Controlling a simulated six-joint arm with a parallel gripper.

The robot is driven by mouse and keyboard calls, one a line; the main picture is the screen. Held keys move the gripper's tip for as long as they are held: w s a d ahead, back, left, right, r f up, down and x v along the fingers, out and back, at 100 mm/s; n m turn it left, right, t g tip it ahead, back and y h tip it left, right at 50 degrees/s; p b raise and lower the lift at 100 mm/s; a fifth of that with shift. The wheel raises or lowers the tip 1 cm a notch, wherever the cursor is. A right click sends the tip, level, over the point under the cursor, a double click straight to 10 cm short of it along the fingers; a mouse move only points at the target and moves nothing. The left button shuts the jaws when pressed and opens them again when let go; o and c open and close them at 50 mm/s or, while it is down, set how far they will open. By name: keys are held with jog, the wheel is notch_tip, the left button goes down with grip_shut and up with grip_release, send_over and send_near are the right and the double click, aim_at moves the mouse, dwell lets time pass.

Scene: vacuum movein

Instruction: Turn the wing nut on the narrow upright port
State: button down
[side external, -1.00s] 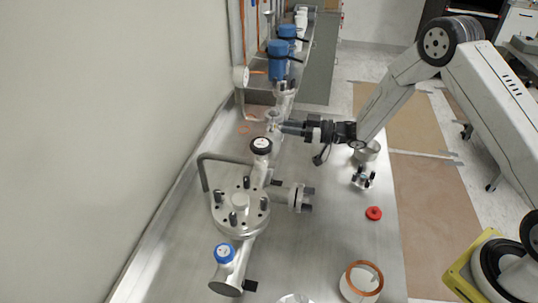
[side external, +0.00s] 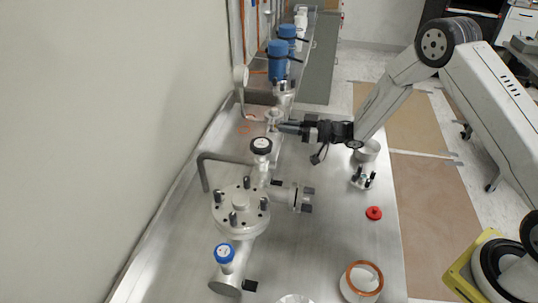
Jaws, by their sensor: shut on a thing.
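The narrow upright port (side external: 274,123) stands on the pipework behind the black-knobbed valve. My gripper (side external: 281,127) reaches in from the right, level, with its fingertips at the port's top. It is shut on the wing nut there; the nut itself is too small and too covered by the fingers to make out.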

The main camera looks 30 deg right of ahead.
jog(key=n, duration=3.4)
jog(key=shift+f, duration=0.35)
